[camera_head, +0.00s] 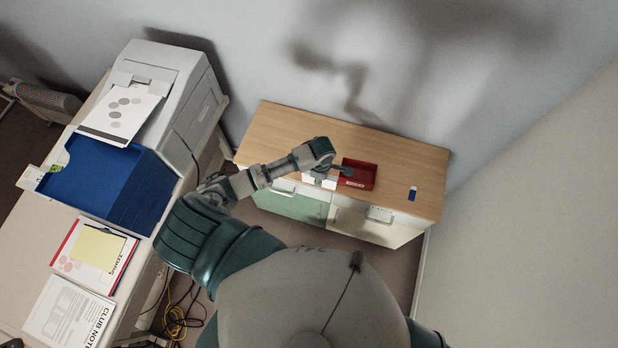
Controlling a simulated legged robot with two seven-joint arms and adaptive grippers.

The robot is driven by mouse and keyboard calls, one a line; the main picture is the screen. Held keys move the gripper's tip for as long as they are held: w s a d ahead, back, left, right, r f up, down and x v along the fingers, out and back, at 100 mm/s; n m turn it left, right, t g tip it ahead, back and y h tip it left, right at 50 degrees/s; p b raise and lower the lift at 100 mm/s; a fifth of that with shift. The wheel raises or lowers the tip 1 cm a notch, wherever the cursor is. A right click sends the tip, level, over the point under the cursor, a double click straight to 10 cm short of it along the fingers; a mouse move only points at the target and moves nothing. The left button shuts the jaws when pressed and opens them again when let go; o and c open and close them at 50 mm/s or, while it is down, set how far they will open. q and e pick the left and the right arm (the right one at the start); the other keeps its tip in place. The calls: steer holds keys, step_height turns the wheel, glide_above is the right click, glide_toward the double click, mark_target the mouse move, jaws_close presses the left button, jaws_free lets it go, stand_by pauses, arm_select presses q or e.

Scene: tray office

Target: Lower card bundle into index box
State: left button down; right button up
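The index box, a small open red box (367,176) with a white label on its front, stands on the wooden cabinet top. My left gripper (344,171) reaches over the left edge of the box. Its fingers are small and dark here, and I cannot tell whether they are open or shut. A white block-like thing (319,181) shows just left of the box, below my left wrist; it may be the card bundle, but I cannot tell whether the gripper touches it. My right gripper is out of view.
The cabinet top (400,160) is mostly clear, with a small blue and white item (412,193) to the right. On the left desk stand a printer (185,100), a blue tray (110,185) and papers (70,315). Cables (180,315) lie on the floor.

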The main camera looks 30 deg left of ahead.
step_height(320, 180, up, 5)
steer(key=p, duration=0.4)
arm_select(q)
steer(key=w+d+r+b, duration=0.1)
steer(key=w+d+b, duration=0.4)
steer(key=w+d, duration=0.5)
steer(key=w, duration=0.3)
steer(key=shift+w+r+b, duration=0.2)
steer(key=shift+r+b, duration=0.15)
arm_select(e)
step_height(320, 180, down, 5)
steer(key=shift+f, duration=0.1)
arm_select(q)
steer(key=shift+f, duration=0.2)
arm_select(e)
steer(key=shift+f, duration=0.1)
arm_select(q)
steer(key=shift+f+b, duration=1.55)
steer(key=shift+f, duration=1.25)
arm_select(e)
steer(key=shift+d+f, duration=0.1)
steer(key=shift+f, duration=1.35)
arm_select(q)
steer(key=shift+f+b, duration=1.55)
steer(key=shift+f, duration=0.95)
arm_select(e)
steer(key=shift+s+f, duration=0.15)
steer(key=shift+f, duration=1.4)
